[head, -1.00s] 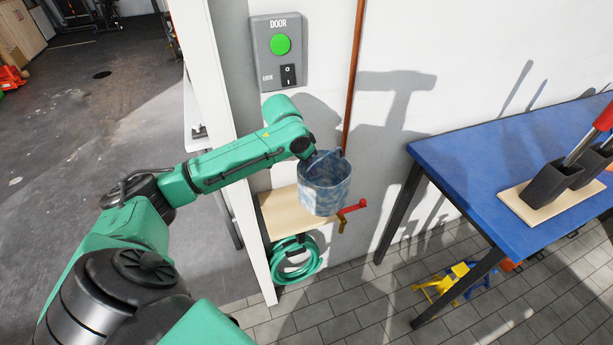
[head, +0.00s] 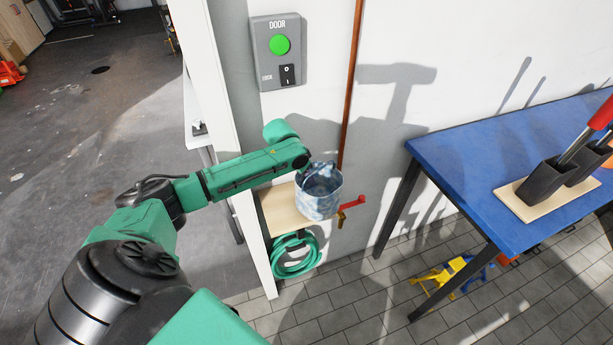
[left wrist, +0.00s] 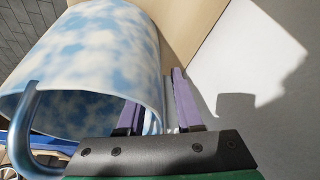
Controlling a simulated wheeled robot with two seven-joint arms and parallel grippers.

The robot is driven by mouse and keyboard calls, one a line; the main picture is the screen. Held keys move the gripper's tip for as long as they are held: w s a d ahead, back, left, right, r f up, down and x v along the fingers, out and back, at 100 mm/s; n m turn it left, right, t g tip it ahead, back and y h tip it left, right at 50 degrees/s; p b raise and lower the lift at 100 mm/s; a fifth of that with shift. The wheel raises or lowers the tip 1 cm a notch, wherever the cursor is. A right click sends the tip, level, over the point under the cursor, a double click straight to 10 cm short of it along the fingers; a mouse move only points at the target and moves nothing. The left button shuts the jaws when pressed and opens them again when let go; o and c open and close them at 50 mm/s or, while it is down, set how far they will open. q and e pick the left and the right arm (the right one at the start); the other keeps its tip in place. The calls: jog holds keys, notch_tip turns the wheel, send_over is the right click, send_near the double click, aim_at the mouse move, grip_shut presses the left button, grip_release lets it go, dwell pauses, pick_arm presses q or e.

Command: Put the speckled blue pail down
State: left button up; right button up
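The speckled blue-and-white pail (head: 318,199) appears to stand upright on a small pale wooden shelf (head: 278,213) at the wall. Its contact with the shelf is hard to see. In the left wrist view the pail (left wrist: 85,55) fills the left side, with its blue handle (left wrist: 22,130) at lower left. My left gripper (head: 308,167) is at the pail's rim. Its purple fingers (left wrist: 158,105) stand apart, one inside the rim and one outside, with gaps beside the wall. My right gripper is not in view.
A red-handled tap (head: 352,203) is just right of the pail. A green hose (head: 295,256) hangs below the shelf. A door panel (head: 277,60) is on the wall above. A blue table (head: 460,160) stands to the right.

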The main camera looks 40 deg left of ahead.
aim_at(295, 173)
pick_arm(q)
jog(key=v, duration=1.2)
jog(key=shift+r, duration=0.15)
